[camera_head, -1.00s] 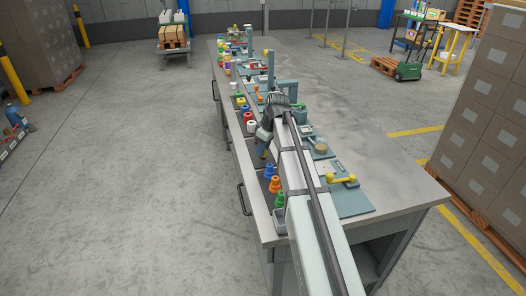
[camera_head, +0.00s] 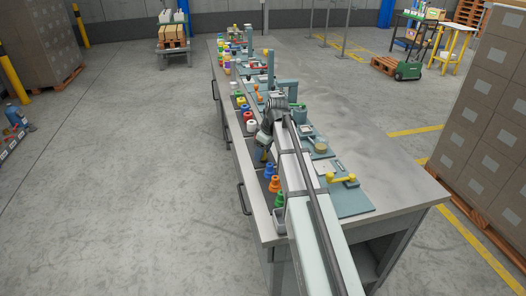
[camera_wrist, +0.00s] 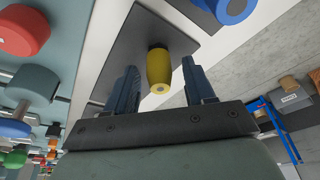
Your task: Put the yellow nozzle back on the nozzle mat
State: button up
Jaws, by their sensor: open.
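The yellow nozzle (camera_wrist: 159,70) stands on the dark nozzle mat (camera_wrist: 128,48) in the wrist view. My gripper (camera_wrist: 160,64) is open, with one finger on each side of the nozzle and a visible gap to both. A blue nozzle (camera_wrist: 234,8) is on a dark surface at the top edge. In the head view my gripper (camera_head: 264,152) is low over the dark mat strip along the bench's left side. Blue (camera_head: 269,171), orange (camera_head: 275,184) and green (camera_head: 280,197) nozzles stand in a row in front of it. The yellow nozzle is hard to make out there.
White, red and other coloured spools (camera_head: 249,126) line the bench's left edge beyond my gripper. A teal plate with a yellow crank (camera_head: 342,179) lies right of my arm. A small grey bin (camera_head: 280,220) sits at the near end. The bench's right side (camera_head: 385,150) is clear.

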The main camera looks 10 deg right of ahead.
jog(key=shift+r, duration=0.1)
jog(key=v, duration=1.2)
jog(key=shift+w+a, duration=0.1)
